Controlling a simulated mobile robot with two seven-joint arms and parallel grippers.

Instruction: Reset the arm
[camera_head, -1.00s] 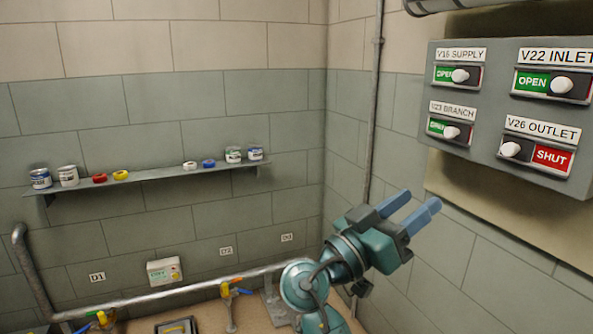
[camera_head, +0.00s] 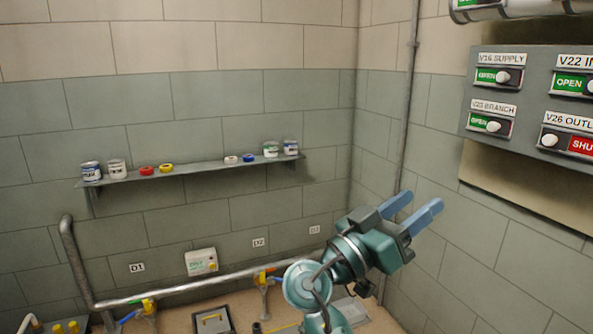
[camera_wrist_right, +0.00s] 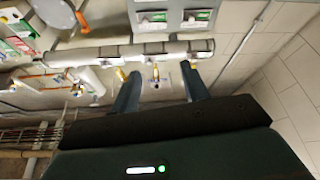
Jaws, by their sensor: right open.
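My right gripper (camera_head: 418,212) is raised at the lower middle right of the head view, with its two blue fingers apart and nothing between them. It stands below and left of the grey valve panel (camera_head: 530,140), apart from it. In the right wrist view the two fingers (camera_wrist_right: 158,88) are spread and empty, with a pale pipe beyond them. On the panel, the V16 SUPPLY (camera_head: 500,76) and V23 BRANCH (camera_head: 491,123) sliders show green OPEN. V22 also shows OPEN, and V26 shows red SHUT (camera_head: 580,145). My left gripper is not in view.
A wall shelf (camera_head: 200,177) holds cans and coloured tape rolls. A metal pipe (camera_head: 215,283) with yellow-handled valves runs low along the wall. A white box (camera_head: 201,262) hangs above it. A thin vertical conduit (camera_head: 410,100) runs near the corner. Air around the right gripper looks free.

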